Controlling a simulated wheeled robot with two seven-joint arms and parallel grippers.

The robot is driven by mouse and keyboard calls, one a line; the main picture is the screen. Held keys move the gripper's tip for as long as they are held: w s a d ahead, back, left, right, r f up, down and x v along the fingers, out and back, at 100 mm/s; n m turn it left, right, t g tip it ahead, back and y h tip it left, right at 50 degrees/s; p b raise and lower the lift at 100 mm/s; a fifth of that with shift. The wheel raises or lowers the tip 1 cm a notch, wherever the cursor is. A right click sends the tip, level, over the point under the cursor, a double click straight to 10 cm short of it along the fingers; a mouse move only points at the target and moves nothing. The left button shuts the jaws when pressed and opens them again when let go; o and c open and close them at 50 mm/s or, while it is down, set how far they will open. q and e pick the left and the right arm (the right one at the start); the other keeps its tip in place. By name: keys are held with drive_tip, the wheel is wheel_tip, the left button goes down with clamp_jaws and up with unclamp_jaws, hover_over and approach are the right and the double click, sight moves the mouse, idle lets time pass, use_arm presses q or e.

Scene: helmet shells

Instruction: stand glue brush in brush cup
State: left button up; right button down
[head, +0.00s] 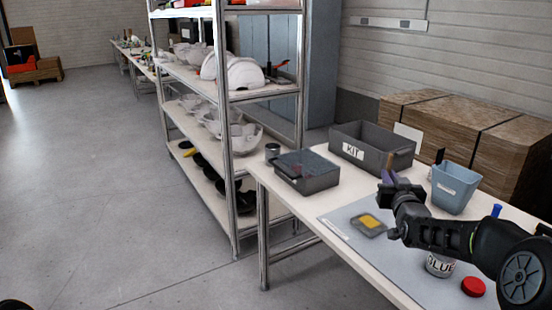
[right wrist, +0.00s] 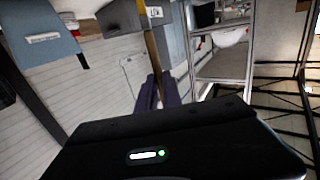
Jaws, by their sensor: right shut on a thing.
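My right gripper (head: 388,176) is raised above the table, in front of the grey KIT box in the head view. Its purple fingers (right wrist: 160,91) are shut on a thin brown stick, which I take to be the glue brush (right wrist: 153,52). The brush's far end is not clear. A light blue tapered container (head: 455,188) with a pale label stands right of the gripper; its label is too small to read. A small grey metal cup (head: 272,151) stands at the table's far left corner. I cannot tell which is the brush cup. My left gripper is out of view.
The KIT box (head: 346,135) and a dark lidded case (head: 306,182) stand at the back. A yellow pad (head: 371,220), an open GLUE can (head: 439,266), a red lid (head: 473,287) and a blue marker (head: 496,211) are nearer. A metal shelf (head: 224,110) stands left.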

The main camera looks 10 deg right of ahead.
idle(0.4)
use_arm(q)
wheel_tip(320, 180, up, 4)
drive_tip(key=p, duration=0.4)
use_arm(e)
drive_tip(key=s+a+f+n+y, duration=0.1)
drive_tip(key=a+f, duration=0.3)
drive_tip(key=a, duration=0.5)
drive_tip(key=s+a+f+n+y, duration=0.1)
drive_tip(key=s+a+f, duration=0.3)
drive_tip(key=a, duration=0.6)
drive_tip(key=s+a+f+n+y, duration=0.1)
drive_tip(key=a+f, duration=0.4)
drive_tip(key=a, duration=0.5)
drive_tip(key=shift+s+f+t+y, duration=0.4)
drive_tip(key=shift+s+y, duration=0.35)
drive_tip(key=shift+y, duration=0.35)
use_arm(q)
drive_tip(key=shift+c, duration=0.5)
